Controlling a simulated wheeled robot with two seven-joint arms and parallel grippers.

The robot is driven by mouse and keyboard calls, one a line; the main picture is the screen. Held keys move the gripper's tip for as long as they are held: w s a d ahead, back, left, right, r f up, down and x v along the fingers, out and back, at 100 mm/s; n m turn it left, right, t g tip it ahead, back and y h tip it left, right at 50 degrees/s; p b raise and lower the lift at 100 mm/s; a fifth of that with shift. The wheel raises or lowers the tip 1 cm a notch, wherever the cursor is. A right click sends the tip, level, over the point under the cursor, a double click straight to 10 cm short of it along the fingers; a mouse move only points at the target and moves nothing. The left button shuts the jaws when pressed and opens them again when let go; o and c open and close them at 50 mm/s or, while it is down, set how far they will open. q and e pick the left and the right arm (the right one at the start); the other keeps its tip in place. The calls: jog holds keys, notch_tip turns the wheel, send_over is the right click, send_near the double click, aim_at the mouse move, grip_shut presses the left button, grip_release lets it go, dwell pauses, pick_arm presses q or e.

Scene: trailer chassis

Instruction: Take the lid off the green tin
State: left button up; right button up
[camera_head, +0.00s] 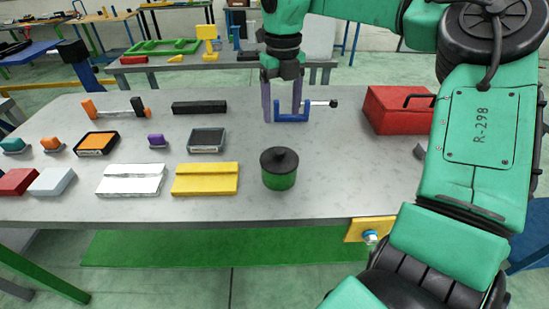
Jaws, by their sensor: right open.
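The green tin (279,181) stands upright near the front middle of the grey table. My left gripper is not in view.
A red toolbox (398,109) stands right of my gripper. A yellow block (206,179) and a white block (131,180) lie left of the tin. A black bar (199,107) lies farther back. The table (335,190) is clear just right of the tin.

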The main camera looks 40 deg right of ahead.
send_over(279, 151)
jog(key=f, duration=0.3)
jog(key=f+p, duration=0.1)
jog(key=shift+s+d+f, duration=0.3)
jog(key=shift+s+d, duration=0.05)
jog(key=shift+s, duration=0.05)
jog(key=f, duration=0.2)
jog(key=f+p, duration=0.1)
jog(key=f, duration=0.1)
jog(key=f+p, duration=0.1)
jog(key=f, duration=0.1)
jog(key=shift+w+a+f, duration=0.3)
jog(key=shift+a+f, duration=0.05)
jog(key=shift+d+f, duration=0.1)
jog(key=shift+f, duration=0.2)
jog(key=shift+w, duration=0.1)
jog(key=shift+c, duration=0.5)
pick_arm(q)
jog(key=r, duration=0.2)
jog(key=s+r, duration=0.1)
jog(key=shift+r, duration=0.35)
pick_arm(e)
grip_shut()
